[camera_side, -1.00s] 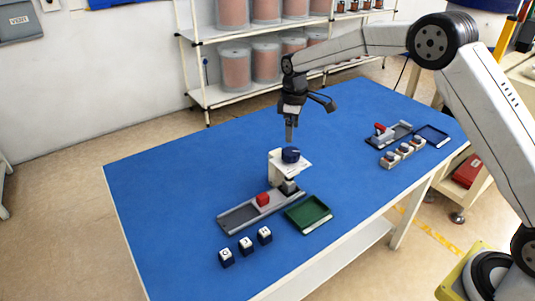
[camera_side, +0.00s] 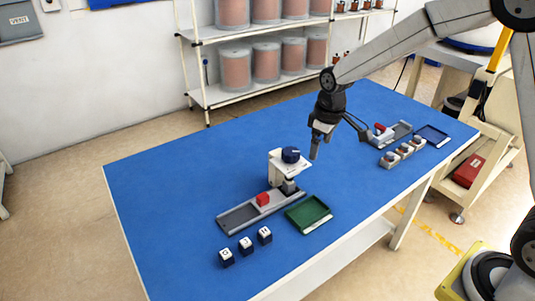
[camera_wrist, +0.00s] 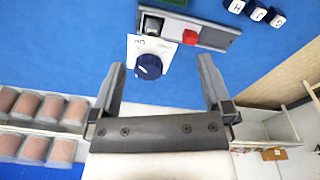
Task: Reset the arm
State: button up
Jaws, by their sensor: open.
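My gripper (camera_side: 315,154) hangs above the blue table, to the right of and apart from the white stand (camera_side: 279,170) with its dark blue knob (camera_side: 290,155). In the wrist view my gripper (camera_wrist: 160,66) has its two fingers spread with nothing held. The knob (camera_wrist: 148,67) shows beyond the gap between the fingers, not touched. The stand sits at a grey rail (camera_side: 240,216) with a red block (camera_side: 263,199) on it.
A green tray (camera_side: 309,213) lies right of the rail. Three dark lettered cubes (camera_side: 246,246) stand in front. The table's left side is clear.

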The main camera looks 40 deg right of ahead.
jog(key=s+f+m+t, duration=0.1)
jog(key=s+m, duration=0.3)
jog(key=s, duration=1.3)
jog(key=shift+s+f, duration=0.15)
jog(key=shift+f, duration=0.35)
